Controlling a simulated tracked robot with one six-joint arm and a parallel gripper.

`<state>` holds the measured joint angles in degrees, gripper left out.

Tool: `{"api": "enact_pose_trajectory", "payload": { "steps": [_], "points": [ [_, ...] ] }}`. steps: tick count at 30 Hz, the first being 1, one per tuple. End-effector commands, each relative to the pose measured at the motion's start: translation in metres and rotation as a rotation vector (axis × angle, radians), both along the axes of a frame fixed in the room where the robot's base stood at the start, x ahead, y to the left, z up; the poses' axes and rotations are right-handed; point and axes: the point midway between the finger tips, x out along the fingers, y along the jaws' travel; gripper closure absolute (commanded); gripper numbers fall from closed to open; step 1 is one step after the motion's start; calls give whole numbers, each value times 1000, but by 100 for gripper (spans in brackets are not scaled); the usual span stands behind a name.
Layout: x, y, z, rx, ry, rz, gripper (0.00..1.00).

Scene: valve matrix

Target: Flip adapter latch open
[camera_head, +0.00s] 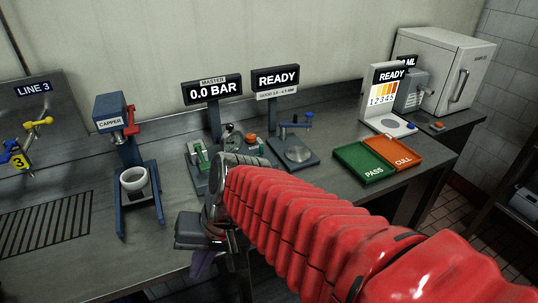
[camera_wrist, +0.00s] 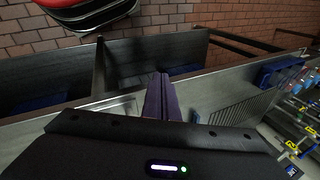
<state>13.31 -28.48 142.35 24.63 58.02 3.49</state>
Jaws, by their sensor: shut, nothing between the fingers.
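My gripper (camera_head: 203,264) hangs at the front edge of the counter in the head view, below the end of my red-sleeved arm. Its purple fingers are together and empty; they also show in the wrist view (camera_wrist: 158,98), over the counter edge. Behind my wrist, the station under the "MASTER 0.0 BAR" display (camera_head: 212,89) holds a green and white clamp-like part (camera_head: 198,158), a round metal fitting and an orange knob (camera_head: 251,138). My arm partly hides this station. I cannot tell which part is the adapter latch, or its position.
A blue capper (camera_head: 115,122) with a white cup stands to the left. A "READY" stand (camera_head: 275,80) with a round metal plate is behind my arm. Green PASS (camera_head: 364,161) and orange CULL (camera_head: 394,148) trays lie to the right. The front-left counter is clear beside a drain grate (camera_head: 45,225).

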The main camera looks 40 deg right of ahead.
Motion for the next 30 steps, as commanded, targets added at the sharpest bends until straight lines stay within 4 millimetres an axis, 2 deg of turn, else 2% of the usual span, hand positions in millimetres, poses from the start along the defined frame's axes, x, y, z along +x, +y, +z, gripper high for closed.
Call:
{"api": "enact_pose_trajectory", "payload": {
  "steps": [4, 10, 14, 17, 23, 26, 30],
  "points": [
    [14, 2, -11, 210, 99, -188, 100],
    [42, -4, -14, 501, 184, -440, 100],
    [66, -19, -12, 694, 213, -607, 100],
    [85, -39, -11, 844, 223, -738, 100],
    [120, -98, -9, 1145, 200, -996, 100],
    [132, -137, -10, 1296, 167, -1125, 100],
    [139, -202, -16, 1504, 94, -1303, 100]
  ]
}}
